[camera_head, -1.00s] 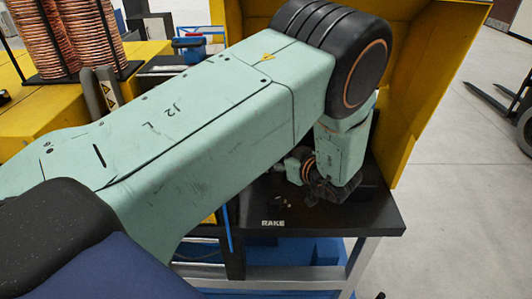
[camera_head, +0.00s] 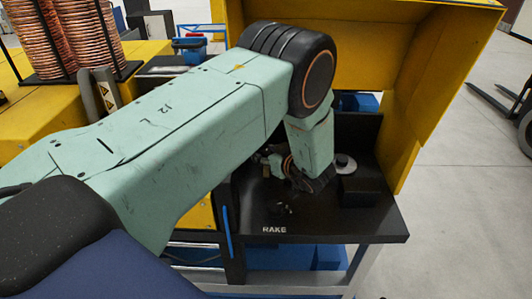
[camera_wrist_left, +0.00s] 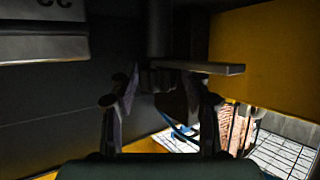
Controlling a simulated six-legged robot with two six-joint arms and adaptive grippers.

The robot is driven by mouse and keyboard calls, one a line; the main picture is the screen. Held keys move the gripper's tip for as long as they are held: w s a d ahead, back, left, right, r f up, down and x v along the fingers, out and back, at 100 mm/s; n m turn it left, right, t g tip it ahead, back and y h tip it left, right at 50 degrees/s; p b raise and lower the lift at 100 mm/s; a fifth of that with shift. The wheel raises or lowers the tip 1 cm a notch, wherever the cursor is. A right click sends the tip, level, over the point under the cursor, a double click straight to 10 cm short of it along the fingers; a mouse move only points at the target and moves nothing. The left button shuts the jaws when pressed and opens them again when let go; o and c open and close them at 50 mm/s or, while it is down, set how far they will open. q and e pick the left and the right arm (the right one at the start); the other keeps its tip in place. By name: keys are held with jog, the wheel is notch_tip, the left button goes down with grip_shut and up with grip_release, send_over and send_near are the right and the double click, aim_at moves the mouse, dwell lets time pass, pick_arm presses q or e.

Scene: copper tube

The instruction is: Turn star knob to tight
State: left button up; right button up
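My left arm reaches over the black table under the yellow hood. My left gripper (camera_head: 266,164) is small and partly hidden beside its wrist there. In the left wrist view its two fingers (camera_wrist_left: 162,98) stand apart. A dark lobed shape (camera_wrist_left: 168,82), perhaps the star knob, lies between or just beyond the fingertips, below a dark vertical post (camera_wrist_left: 159,32). It is too dark to tell whether the fingers touch it. I cannot make out a tight mark. My right gripper is not in view.
The black table (camera_head: 345,225) is marked RAKE, with small dark bits (camera_head: 285,209) near its front. A grey disc (camera_head: 345,163) and a black block (camera_head: 368,191) stand right of my wrist. The yellow hood (camera_head: 420,90) closes the back and right. Copper coils (camera_head: 40,40) stand at left.

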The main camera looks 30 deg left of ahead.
pick_arm(q)
jog(key=shift+d, duration=0.15)
jog(key=c, duration=0.5)
jog(key=shift+r, duration=0.1)
grip_shut()
jog(key=shift+w, duration=0.1)
